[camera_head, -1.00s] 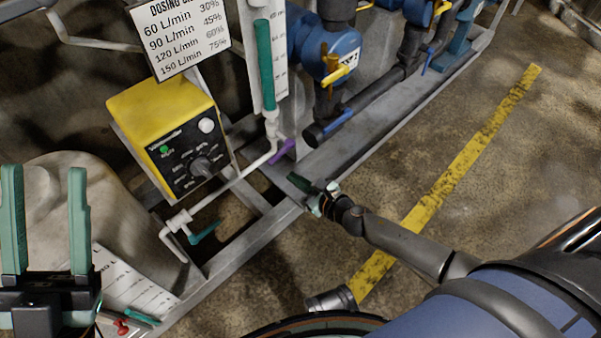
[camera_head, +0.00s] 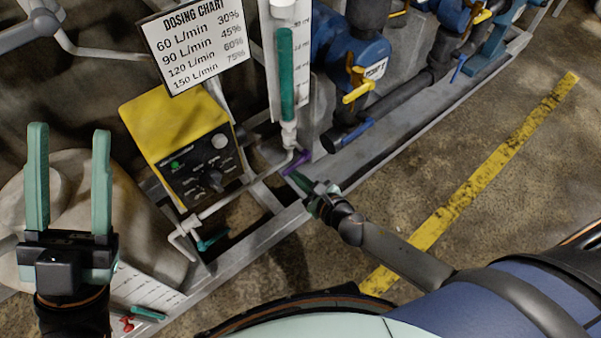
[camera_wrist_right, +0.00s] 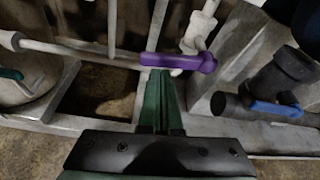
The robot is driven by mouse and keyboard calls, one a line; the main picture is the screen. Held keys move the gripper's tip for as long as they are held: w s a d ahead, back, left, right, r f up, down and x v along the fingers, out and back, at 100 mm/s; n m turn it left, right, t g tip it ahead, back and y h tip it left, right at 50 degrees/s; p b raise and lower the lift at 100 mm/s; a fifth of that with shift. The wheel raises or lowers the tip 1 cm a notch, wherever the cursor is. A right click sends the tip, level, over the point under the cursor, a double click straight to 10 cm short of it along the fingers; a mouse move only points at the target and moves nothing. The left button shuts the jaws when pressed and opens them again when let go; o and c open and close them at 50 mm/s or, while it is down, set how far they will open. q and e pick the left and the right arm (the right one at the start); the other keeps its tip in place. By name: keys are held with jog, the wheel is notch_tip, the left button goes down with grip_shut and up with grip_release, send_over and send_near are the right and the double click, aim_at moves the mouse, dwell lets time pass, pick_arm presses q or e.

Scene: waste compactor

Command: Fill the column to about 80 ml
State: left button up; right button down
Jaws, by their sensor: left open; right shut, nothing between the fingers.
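The column (camera_head: 287,75) is a clear upright tube with green liquid and a white scale behind it. The liquid fills most of its visible length; the scale figures are too small to read. A purple valve handle (camera_head: 297,164) sits on the pipe below the column. My right gripper (camera_head: 299,180) is shut and empty, its tips right at the handle. In the right wrist view the purple handle (camera_wrist_right: 180,62) lies sideways just beyond the shut fingers (camera_wrist_right: 160,78); I cannot tell if they touch. My left gripper (camera_head: 68,150) is open and empty at the left, away from the column.
A yellow dosing pump (camera_head: 178,135) with a knob stands left of the column, under a dosing chart (camera_head: 195,43). A teal valve handle (camera_head: 212,238) hangs on the lower pipe. Blue pumps (camera_head: 350,55) and a dark pipe with a blue handle (camera_head: 348,133) are right. Floor is free at right.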

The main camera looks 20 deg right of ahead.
pick_arm(q)
jog(key=w+n+y, duration=0.1)
jog(key=w+f+n+y+p, duration=0.1)
jog(key=w+f+y+p, duration=0.1)
jog(key=shift+a+n+y, duration=0.3)
jog(key=shift+n, duration=0.1)
dwell(0.4)
